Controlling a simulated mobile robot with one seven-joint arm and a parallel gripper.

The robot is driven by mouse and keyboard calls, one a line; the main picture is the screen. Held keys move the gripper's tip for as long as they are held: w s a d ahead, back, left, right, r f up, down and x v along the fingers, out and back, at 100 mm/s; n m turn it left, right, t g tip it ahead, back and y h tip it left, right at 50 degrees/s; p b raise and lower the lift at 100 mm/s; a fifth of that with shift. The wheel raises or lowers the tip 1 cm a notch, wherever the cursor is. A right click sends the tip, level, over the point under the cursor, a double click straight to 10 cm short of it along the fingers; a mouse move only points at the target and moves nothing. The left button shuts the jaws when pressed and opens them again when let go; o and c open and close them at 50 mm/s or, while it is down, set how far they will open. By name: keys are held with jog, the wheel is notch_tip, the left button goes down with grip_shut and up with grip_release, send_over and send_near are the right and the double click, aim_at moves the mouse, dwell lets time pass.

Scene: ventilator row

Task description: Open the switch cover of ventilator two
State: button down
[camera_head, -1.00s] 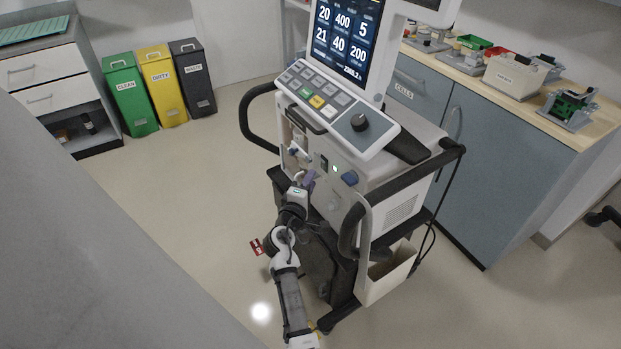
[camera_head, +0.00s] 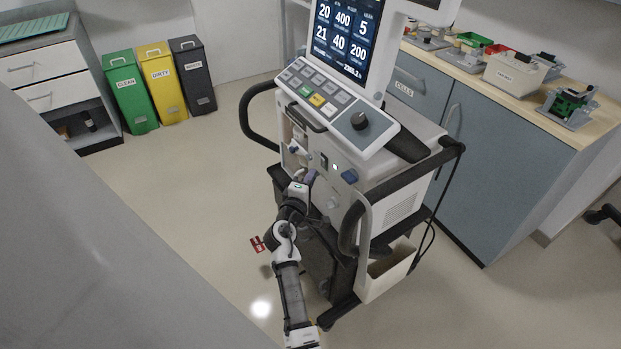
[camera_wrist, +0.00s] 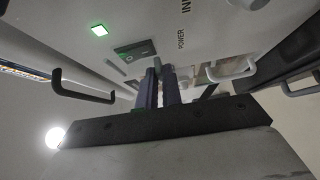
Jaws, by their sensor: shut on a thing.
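Ventilator two, as I take it, is the white machine (camera_head: 395,165) with the screen and keypad in the head view. Its dark power switch with cover (camera_wrist: 135,51) is on the front panel, beside a lit green lamp (camera_wrist: 99,30) and the word POWER in the wrist view. The switch (camera_head: 323,160) is small in the head view. My gripper (camera_wrist: 160,78) is at the panel, its purple-grey fingers shut on a small grey tab (camera_wrist: 157,64) at the switch's edge, apparently part of the cover. The fingers partly hide the tab, and I cannot tell how far the cover is lifted.
A blue knob (camera_head: 349,176) is right of the switch. Grey cupboards (camera_head: 490,165) stand behind. The floor to the left is clear up to the bins (camera_head: 160,82).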

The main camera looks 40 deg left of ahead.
jog(key=p, duration=0.1)
jog(key=r+g+p, duration=0.1)
jog(key=shift+s+a+r+m+p, duration=0.1)
jog(key=shift+s+r+m+p, duration=0.05)
jog(key=shift+s+m+p, duration=0.2)
notch_tip(320, 180, up, 8)
jog(key=s+m+g+y+p, duration=0.1)
jog(key=m+g, duration=0.5)
jog(key=g, duration=0.7)
jog(key=shift+s+a+p, duration=0.15)
jog(key=shift+a+p, duration=0.05)
jog(key=shift+p, duration=0.4)
jog(key=c, duration=1.6)
grip_release()
jog(key=shift+o, duration=0.2)
